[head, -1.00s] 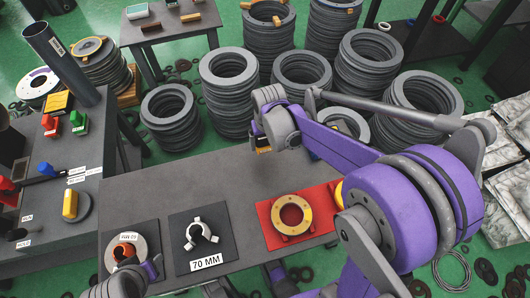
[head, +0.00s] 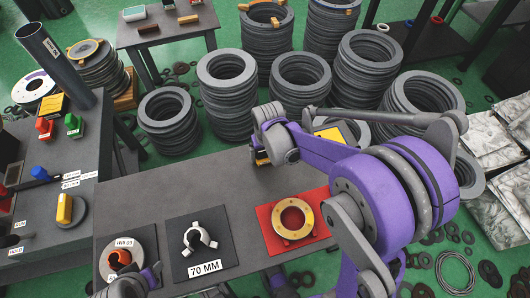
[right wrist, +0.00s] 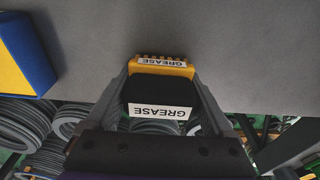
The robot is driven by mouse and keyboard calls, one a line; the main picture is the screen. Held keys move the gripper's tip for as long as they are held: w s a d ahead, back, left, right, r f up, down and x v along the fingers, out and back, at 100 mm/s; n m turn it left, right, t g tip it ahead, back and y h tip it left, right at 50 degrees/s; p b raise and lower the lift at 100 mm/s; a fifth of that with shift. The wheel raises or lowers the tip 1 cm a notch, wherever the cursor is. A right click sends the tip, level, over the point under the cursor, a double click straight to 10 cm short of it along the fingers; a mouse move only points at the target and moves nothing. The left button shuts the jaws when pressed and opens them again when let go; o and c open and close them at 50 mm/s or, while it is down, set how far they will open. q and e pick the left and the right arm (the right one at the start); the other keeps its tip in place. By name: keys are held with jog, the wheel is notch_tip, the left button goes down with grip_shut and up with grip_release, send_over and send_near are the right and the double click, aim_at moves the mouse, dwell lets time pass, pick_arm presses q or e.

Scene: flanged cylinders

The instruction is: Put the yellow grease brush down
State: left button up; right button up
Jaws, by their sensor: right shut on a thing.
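The yellow grease brush (right wrist: 160,66) has a yellow head and a black part, both with GREASE labels. My right gripper (right wrist: 160,78) is shut on it, with a finger on each side. I cannot tell if the brush touches the table top. My left gripper (head: 135,279) is at the lower left by a ringed part; its fingers are too hidden to read.
A blue and yellow block (right wrist: 22,62) lies beside the brush. A 70 MM black mat (head: 195,262) and a red plate with a yellow flange (head: 292,218) lie along the table front. Stacks of grey rings (head: 228,95) stand behind. The table's left middle is clear.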

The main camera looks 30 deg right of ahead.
jog(key=shift+f, duration=0.2)
jog(key=o, duration=1)
jog(key=shift+o, duration=0.2)
jog(key=shift+r, duration=0.15)
